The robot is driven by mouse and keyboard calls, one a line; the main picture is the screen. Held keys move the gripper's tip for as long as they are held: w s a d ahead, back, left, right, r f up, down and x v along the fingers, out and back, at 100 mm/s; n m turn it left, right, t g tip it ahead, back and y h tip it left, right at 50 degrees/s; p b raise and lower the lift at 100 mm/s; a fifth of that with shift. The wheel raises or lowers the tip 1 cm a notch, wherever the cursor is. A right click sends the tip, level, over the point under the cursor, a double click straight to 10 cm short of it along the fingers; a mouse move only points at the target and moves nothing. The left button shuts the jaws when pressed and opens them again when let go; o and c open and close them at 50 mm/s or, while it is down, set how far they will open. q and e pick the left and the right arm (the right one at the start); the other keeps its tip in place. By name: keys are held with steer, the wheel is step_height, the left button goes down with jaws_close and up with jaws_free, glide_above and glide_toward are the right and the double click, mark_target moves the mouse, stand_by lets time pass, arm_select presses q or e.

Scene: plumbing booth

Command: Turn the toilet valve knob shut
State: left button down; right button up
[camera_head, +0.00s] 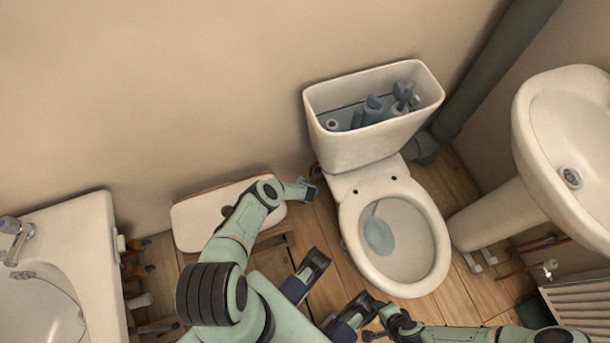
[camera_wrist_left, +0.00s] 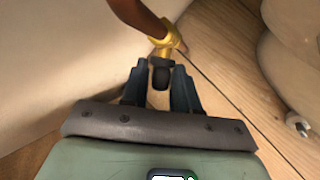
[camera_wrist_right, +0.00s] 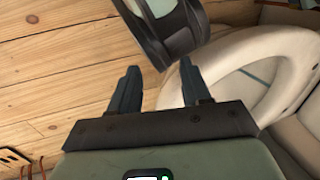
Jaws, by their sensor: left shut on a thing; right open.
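The toilet (camera_head: 352,150) stands at the centre of the head view, with its tank lid off. In the left wrist view, a brass valve (camera_wrist_left: 164,50) on a copper pipe sits by the wall. Its dark knob (camera_wrist_left: 160,78) lies between the fingers of my left gripper (camera_wrist_left: 161,72), which is shut on it. In the head view, my left gripper (camera_head: 306,190) is low beside the left of the tank, and the knob cannot be made out there. My right gripper (camera_wrist_right: 158,72) is open and empty, above the floor in front of the bowl.
The white tank lid (camera_head: 192,222) lies to the left, under my left arm. A washbasin (camera_head: 555,125) stands at the right, and another basin or tub (camera_head: 85,235) with a tap at the left. A grey pipe (camera_head: 485,80) runs behind the tank. Some wooden floor (camera_head: 470,290) is clear.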

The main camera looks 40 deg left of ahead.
arm_select(q)
steer(key=c, duration=1.1)
jaws_free()
steer(key=shift+o, duration=0.2)
steer(key=shift+s+r, duration=0.1)
steer(key=shift+r, duration=0.1)
steer(key=s+d+p, duration=0.5)
steer(key=s+d, duration=0.4)
steer(key=shift+r+p, duration=0.3)
arm_select(e)
steer(key=s+a+r+g, duration=0.2)
steer(key=s+r, duration=0.3)
steer(key=r, duration=0.1)
steer(key=shift+s+y, duration=0.3)
steer(key=shift+a, duration=0.1)
steer(key=shift+c, duration=0.3)
